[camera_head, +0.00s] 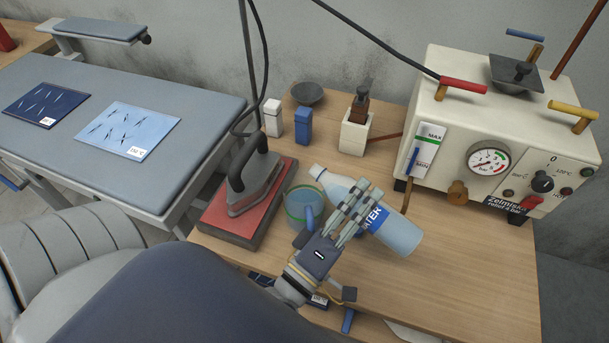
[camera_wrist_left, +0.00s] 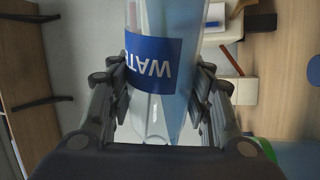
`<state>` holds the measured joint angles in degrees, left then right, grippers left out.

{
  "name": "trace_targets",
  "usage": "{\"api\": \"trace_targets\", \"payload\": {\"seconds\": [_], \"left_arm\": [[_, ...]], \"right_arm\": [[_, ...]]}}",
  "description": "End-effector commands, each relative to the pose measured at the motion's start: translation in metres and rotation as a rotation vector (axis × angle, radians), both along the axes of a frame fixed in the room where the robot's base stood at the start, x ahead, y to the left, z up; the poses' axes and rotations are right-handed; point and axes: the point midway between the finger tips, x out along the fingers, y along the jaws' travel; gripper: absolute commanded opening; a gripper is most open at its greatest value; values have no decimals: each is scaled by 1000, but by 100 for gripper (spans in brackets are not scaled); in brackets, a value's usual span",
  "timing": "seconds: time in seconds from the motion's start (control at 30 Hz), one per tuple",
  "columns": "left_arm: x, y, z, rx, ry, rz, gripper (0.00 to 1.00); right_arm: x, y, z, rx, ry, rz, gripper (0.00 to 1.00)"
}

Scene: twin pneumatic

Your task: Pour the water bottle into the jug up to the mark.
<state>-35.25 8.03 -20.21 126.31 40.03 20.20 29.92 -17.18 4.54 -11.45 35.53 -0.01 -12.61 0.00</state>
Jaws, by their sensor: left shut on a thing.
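The water bottle (camera_head: 403,236), clear with a blue label, is tilted in the head view, its neck up and left near the jug. My left gripper (camera_head: 358,207) is shut around its middle. The wrist view shows the bottle (camera_wrist_left: 152,65) between the fingers (camera_wrist_left: 155,100). The jug (camera_head: 291,212), bluish with a green rim and blue handle, stands beside the iron's red pad, left of the gripper. Its green rim (camera_wrist_left: 262,150) shows at the lower right of the wrist view. I cannot make out the mark, the jug's level, or whether water is flowing. My right gripper is out of view.
An iron (camera_head: 256,178) stands on a red pad (camera_head: 232,222) just left of the jug. A steam generator (camera_head: 500,140) stands at the back right. Small white and blue bottles (camera_head: 303,126) and a white box (camera_head: 354,135) are behind. The wooden table's (camera_head: 470,275) front right is clear.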

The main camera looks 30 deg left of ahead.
Motion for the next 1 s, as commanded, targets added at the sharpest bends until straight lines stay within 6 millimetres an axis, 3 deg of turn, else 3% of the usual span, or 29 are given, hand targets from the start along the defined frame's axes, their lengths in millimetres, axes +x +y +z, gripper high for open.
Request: {"api": "trace_targets", "payload": {"seconds": [1.0], "left_arm": [[0,3,8,-62,1,0,7]], "right_arm": [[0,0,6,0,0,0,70]]}}
